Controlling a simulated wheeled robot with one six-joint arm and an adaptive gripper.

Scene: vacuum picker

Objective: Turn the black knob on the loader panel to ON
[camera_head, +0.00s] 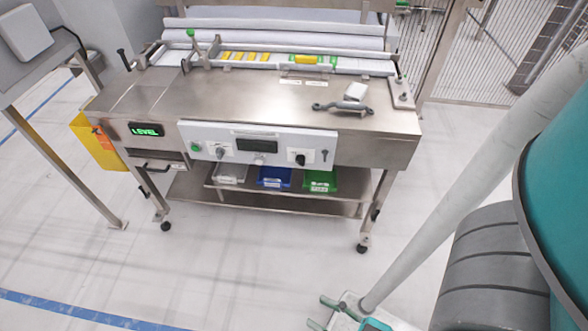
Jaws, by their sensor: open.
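The black knob (300,159) is on the right part of the light grey loader panel (279,148), on the front of the steel loader table. It is small here and I cannot read its setting or the labels around it. My gripper (318,312) is at the bottom of the picture, low in front of the table and well apart from the panel. Its greenish fingers are spread, with nothing seen between them. Nothing hides the knob.
The panel also has a green button (196,147), a dark display (230,144) and other small controls. A green LEVEL display (147,130) is at left. Blue (275,177) and green (320,181) bins sit on the shelf below. Floor in front is clear.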

